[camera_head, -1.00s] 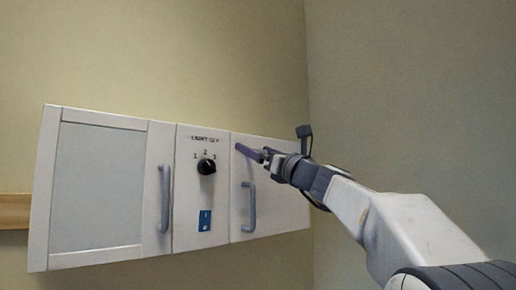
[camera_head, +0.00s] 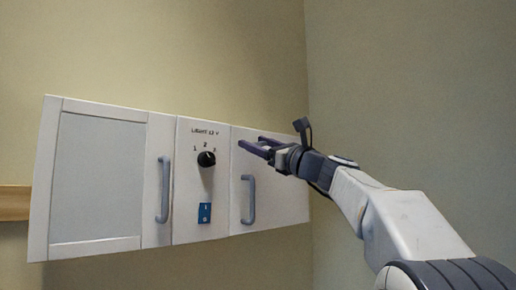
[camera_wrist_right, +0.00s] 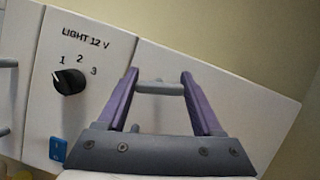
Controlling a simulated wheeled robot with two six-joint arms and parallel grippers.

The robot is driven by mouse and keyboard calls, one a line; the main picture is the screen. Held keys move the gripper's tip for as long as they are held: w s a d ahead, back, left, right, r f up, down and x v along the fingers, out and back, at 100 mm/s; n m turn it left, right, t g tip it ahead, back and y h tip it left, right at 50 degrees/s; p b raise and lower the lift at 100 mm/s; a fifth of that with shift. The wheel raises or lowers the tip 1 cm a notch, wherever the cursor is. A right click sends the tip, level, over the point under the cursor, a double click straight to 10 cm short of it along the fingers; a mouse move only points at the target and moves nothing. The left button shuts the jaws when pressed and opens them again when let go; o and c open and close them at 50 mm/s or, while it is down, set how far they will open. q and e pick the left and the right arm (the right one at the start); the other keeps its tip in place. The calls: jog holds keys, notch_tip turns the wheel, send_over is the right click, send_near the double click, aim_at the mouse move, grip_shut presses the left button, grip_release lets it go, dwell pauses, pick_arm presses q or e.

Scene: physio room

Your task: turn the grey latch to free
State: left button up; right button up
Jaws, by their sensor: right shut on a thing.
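The grey latch (camera_wrist_right: 160,88) shows in the right wrist view as a short grey bar on the face of the right cabinet door. It lies crosswise between the two purple fingers of my right gripper (camera_wrist_right: 158,78), its ends at the fingers. My right gripper (camera_head: 252,142) is shut on it, high on the right door and above that door's handle (camera_head: 248,200). In the head view the fingers hide the latch. My left gripper is in neither view.
The white wall cabinet (camera_head: 100,250) has a left door with a pale panel (camera_head: 97,180) and a grey handle (camera_head: 163,190). Between the doors sit a black knob (camera_head: 206,159) marked 1, 2, 3 and a blue switch (camera_head: 204,213). A bare wall is at the right.

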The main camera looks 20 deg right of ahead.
jog(key=n+g+y, duration=0.1)
jog(key=n, duration=0.3)
jog(key=shift+g, duration=0.3)
jog(key=n+g+y, duration=0.1)
jog(key=n, duration=0.3)
jog(key=shift+r+n+g+y+p, duration=0.1)
jog(key=shift+n+g+y+p, duration=0.3)
jog(key=n+g+p, duration=0.2)
jog(key=n, duration=0.3)
jog(key=shift+a, duration=0.1)
jog(key=shift+s+f+n+g+h+p, duration=0.15)
jog(key=shift+n+g+p, duration=0.2)
jog(key=shift+n+p, duration=0.45)
jog(key=shift+w+f+n+g+h+p, duration=0.15)
jog(key=shift+n+g+p, duration=0.2)
jog(key=shift+n, duration=0.85)
jog(key=shift+s, duration=0.1)
jog(key=o, duration=1.4)
jog(key=shift+c, duration=0.2)
